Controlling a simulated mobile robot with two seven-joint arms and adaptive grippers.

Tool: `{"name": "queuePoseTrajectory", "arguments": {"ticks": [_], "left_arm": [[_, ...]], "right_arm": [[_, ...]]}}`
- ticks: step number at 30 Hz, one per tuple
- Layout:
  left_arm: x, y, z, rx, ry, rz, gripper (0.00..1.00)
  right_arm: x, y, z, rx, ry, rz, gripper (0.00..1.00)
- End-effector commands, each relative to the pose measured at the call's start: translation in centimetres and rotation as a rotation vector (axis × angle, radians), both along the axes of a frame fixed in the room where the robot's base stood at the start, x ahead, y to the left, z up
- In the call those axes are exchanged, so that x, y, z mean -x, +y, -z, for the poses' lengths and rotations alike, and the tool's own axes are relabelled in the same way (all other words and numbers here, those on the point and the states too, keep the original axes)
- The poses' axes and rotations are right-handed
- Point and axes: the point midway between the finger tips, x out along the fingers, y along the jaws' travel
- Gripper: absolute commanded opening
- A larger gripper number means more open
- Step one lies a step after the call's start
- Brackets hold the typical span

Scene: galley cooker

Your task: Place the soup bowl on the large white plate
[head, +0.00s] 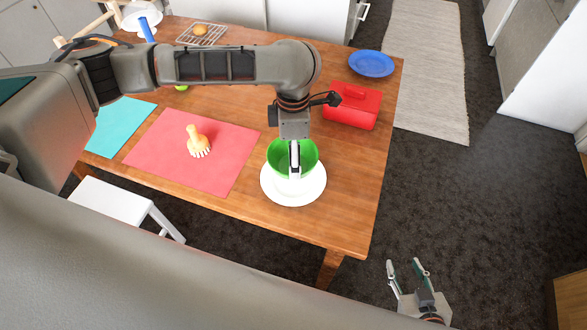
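The green soup bowl (279,160) is over the large white plate (308,195) near the table's front right corner. The plate's rim shows around the bowl's near side. I cannot tell whether the bowl rests on it or is held just above. My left gripper (295,174) points down at the bowl, its fingers overlapping the bowl's inside and near wall. It is seen edge-on, so its opening and any grip on the rim are hidden. My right gripper (407,270) is open and empty at the lower right, over the floor beyond the table.
A red box (352,106) and a blue plate (371,63) lie behind the bowl. A pink mat (165,155) with a wooden brush-like item (198,142) and a turquoise mat (118,126) are to the left. A white stool (112,199) stands before the table.

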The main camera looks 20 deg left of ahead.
Motion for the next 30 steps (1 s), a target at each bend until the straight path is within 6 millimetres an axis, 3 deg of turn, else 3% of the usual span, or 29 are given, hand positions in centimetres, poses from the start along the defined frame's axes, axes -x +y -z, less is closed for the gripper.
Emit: {"name": "queuePoseTrajectory", "arguments": {"ticks": [3,10,17,29,30], "left_arm": [[0.0,-0.1,1.5,0.001,0.000,-0.002,0.53],[0.0,0.0,2.9,0.000,0.000,-0.001,0.53],[0.0,0.0,6.1,0.001,0.000,-0.001,0.53],[0.0,-0.1,6.5,0.002,-0.001,-0.001,0.53],[0.0,0.0,6.5,0.001,0.000,-0.001,0.91]], "right_arm": [[0.0,0.0,0.3,0.000,0.000,0.000,0.40],[-0.1,0.0,0.1,-0.001,-0.006,0.000,0.40],[-0.2,0.1,0.5,-0.003,-0.008,0.000,0.40],[0.0,0.0,0.8,-0.001,-0.001,0.000,0.40],[0.0,0.0,0.9,-0.001,-0.001,0.000,0.40]]}}
